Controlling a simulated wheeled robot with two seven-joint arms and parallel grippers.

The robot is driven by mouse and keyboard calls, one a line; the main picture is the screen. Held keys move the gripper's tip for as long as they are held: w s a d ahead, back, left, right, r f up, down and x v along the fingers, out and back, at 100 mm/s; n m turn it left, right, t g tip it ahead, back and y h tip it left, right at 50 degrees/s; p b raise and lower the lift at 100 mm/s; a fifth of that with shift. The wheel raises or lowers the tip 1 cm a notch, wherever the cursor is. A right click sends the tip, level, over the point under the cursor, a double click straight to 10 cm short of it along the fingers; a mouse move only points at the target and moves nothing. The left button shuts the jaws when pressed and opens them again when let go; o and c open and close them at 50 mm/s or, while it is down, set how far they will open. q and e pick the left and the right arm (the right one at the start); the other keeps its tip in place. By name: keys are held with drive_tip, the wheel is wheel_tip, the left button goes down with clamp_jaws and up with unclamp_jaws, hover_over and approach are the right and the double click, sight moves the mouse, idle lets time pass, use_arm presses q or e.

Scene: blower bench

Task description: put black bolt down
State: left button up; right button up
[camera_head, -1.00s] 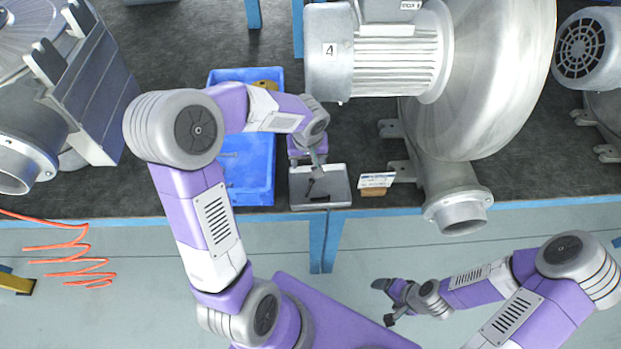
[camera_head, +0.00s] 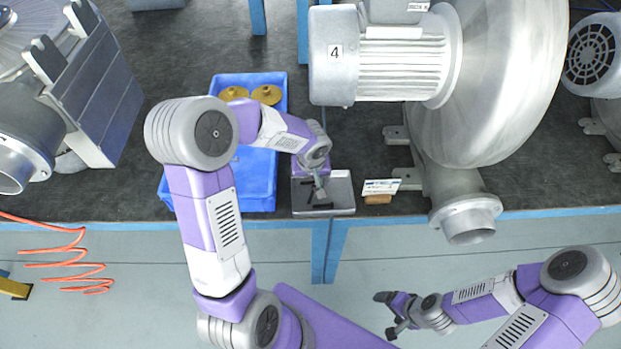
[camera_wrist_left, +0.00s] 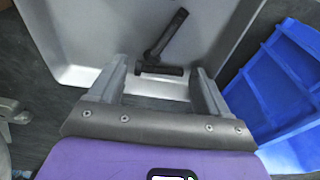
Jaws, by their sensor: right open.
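The black bolt (camera_wrist_left: 162,45) lies in the grey metal tray (camera_wrist_left: 85,35) in the left wrist view, its wide end towards my gripper. My left gripper (camera_wrist_left: 158,85) is open, with its two fingers apart. The bolt's wide end is near the gap between the fingertips, with a visible space on each side. In the head view my left gripper (camera_head: 318,190) points down over the tray (camera_head: 343,190) and partly hides its contents. My right gripper (camera_head: 386,315) is open and empty, in front of the bench over the floor.
A blue bin (camera_head: 262,180) with yellow round parts (camera_head: 267,94) stands left of the tray. A small label card on a stand (camera_head: 381,187) is right of it. The large blower (camera_head: 480,90) stands behind to the right. The bench edge (camera_head: 250,220) runs just in front.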

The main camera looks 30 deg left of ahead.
use_arm(q)
drive_tip(key=shift+o, duration=0.4)
drive_tip(key=shift+r, duration=0.2)
wheel_tip(320, 180, up, 12)
drive_tip(key=s+d+p, duration=0.1)
drive_tip(key=p, duration=0.3)
drive_tip(key=shift+s, duration=0.25)
drive_tip(key=shift+f, duration=0.15)
